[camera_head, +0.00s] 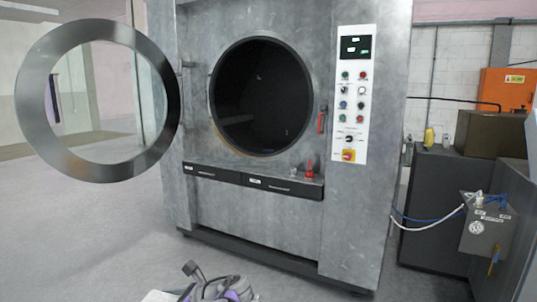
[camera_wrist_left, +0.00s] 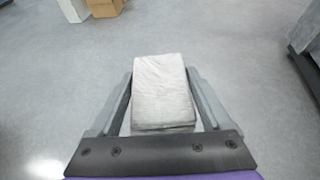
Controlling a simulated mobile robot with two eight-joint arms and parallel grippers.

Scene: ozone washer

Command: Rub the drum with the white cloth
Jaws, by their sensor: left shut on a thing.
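The drum (camera_head: 262,97) is the dark round hollow in the front of the large grey washer. Its mouth is uncovered, and the inside is too dark to make out. The white cloth (camera_wrist_left: 162,92) is a folded pad between the fingers of my left gripper (camera_wrist_left: 160,76), which is shut on it. In the head view a small pale part of the cloth (camera_head: 158,296) shows at the bottom edge beside my left wrist. The gripper is low in front of the washer, well apart from the drum. My right gripper is in neither view.
The round washer door (camera_head: 33,100) stands swung open to the left. A control panel (camera_head: 353,95) is right of the drum, and a ledge (camera_head: 250,181) juts out below it. Dark machines (camera_head: 440,200) stand at the right. Cardboard boxes (camera_wrist_left: 104,8) stand far off. The floor between is clear.

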